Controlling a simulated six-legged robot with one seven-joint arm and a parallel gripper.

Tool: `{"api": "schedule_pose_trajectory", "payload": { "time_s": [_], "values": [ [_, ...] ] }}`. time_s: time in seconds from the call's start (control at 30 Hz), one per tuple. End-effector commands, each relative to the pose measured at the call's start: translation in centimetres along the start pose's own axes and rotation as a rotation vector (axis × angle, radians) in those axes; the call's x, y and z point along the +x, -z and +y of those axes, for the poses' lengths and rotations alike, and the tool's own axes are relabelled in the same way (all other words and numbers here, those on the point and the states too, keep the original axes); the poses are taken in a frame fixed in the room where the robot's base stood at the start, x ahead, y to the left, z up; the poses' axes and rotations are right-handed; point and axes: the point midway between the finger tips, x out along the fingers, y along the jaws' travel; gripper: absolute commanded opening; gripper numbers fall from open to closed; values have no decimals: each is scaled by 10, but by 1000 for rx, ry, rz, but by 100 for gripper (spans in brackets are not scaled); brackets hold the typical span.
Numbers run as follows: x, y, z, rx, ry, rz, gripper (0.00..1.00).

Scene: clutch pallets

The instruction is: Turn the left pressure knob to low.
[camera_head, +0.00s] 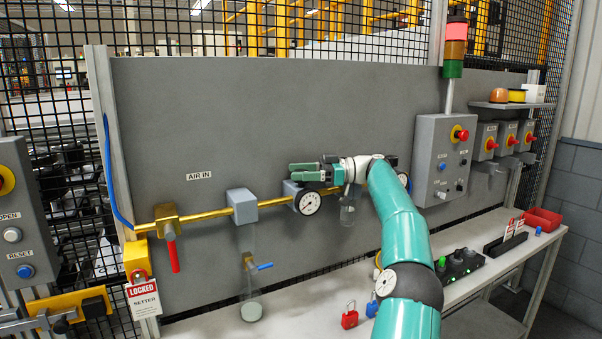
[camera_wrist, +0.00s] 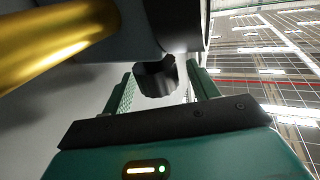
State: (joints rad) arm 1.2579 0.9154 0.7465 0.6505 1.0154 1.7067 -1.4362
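The left pressure gauge (camera_head: 308,202) is a white dial in front of a grey regulator block (camera_head: 290,188) on the brass pipe. In the wrist view a dark ridged knob (camera_wrist: 156,76) protrudes from the block (camera_wrist: 150,25). My gripper (camera_head: 303,173) is at that block, just above the gauge, its fingers pointing left. In the wrist view my gripper (camera_wrist: 162,85) is open, with one finger on each side of the knob and visible gaps. Whether a finger touches it farther in cannot be told. The knob is hidden in the head view; its setting cannot be read.
The brass pipe (camera_head: 190,214) runs along the grey panel, with a red-handled valve (camera_head: 169,240) at left. A second gauge (camera_head: 404,180) is partly behind my arm. A control box (camera_head: 442,155) stands right. Red (camera_head: 349,316) and blue (camera_head: 372,306) padlocks lie on the bench.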

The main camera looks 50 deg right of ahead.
Motion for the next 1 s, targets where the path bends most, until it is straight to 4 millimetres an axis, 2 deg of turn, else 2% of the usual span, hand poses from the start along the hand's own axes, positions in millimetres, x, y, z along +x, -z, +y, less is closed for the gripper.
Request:
{"api": "schedule_pose_trajectory", "payload": {
  "time_s": [0.27,0.7,1.0],
  "values": [
    [1,2,0,-2,1,0,59],
    [1,31,0,-2,1,0,59],
    [0,58,-23,-1,-1,-1,59]
  ]
}}
